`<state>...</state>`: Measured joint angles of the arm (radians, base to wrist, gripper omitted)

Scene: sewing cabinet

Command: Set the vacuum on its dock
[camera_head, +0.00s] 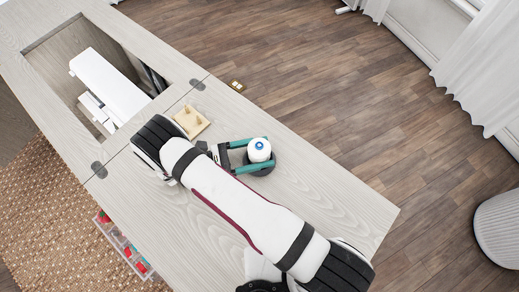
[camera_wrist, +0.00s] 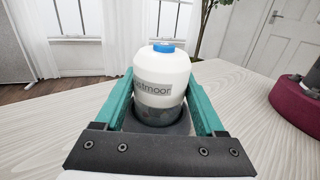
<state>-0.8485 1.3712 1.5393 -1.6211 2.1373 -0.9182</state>
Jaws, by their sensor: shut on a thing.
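The vacuum (camera_head: 259,151) is a small white rounded body with a blue top button. It stands upright between the teal fingers of my gripper (camera_head: 267,153), which is shut on it. In the wrist view the vacuum (camera_wrist: 161,75) shows a grey label and a darker lower part. A dark grey round base, apparently the dock (camera_head: 262,168), shows under and around the vacuum on the cabinet top. In the wrist view a dark cup-like rim surrounds the vacuum's lower end. I cannot tell whether the vacuum is fully seated or slightly above the base.
A small wooden board with pegs (camera_head: 191,121) lies left of my gripper. Beyond it is the cabinet opening with a white sewing machine (camera_head: 110,84).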

